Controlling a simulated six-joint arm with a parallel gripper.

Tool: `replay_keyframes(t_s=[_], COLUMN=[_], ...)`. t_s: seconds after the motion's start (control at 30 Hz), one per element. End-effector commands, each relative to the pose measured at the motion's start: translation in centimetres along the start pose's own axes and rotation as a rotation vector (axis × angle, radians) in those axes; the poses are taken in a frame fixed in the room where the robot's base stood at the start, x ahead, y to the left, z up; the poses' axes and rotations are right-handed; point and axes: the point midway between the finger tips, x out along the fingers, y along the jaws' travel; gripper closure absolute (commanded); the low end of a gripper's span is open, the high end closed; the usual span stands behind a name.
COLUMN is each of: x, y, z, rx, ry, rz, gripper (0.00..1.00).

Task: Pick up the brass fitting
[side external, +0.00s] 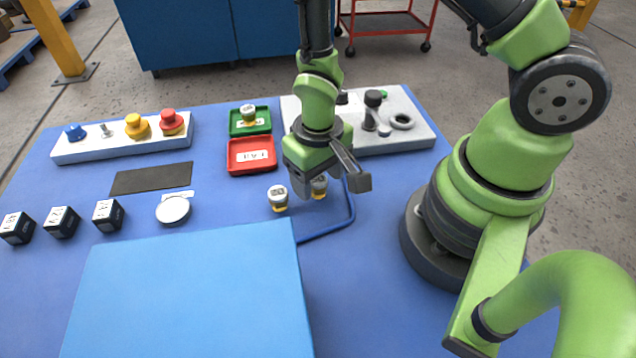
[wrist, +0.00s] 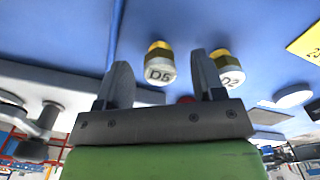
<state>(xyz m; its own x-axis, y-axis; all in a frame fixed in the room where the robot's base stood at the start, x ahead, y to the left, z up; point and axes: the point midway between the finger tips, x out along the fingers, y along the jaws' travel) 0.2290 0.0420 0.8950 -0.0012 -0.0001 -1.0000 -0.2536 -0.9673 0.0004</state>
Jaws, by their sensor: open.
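Two small fittings with brass-yellow bases and white caps stand on the blue table, a left one (side external: 278,198) and a right one (side external: 319,187). In the wrist view they read D5 (wrist: 160,64) and D2 (wrist: 228,67). A third similar fitting (side external: 248,115) stands in the green tray (side external: 236,129). My gripper (side external: 328,180) is open and empty, pointing down over the right fitting, which it partly hides. In the wrist view, D5 shows between my fingertips (wrist: 160,70), and D2 is outside them, partly behind the right finger. I cannot tell whether the fingers have reached D5's height.
A red tray (side external: 252,155) stands in front of the green one. A grey panel (side external: 420,137) with valve parts is behind my gripper. A large blue box (side external: 190,290) fills the front left. A button panel (side external: 85,148) and several dark cubes (side external: 62,222) stand left.

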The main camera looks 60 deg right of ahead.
Motion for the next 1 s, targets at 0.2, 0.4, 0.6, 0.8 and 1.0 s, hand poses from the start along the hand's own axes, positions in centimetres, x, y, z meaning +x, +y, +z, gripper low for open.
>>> replay_keyframes(t_s=[0.2,0.4,0.6,0.8,1.0], x=[0.65,0.61,0.60,0.57,-0.20], y=[-0.01,-0.02,-0.01,-0.02,-0.04], z=[-0.01,-0.01,0.00,-0.01,-0.06], rx=[0.000,-0.001,-0.001,-0.001,-0.001], ry=[0.001,0.001,0.001,0.001,0.003], rz=[-0.001,-0.001,-0.001,-0.001,-0.001], gripper=[0.38,0.56,0.94,0.94,0.94])
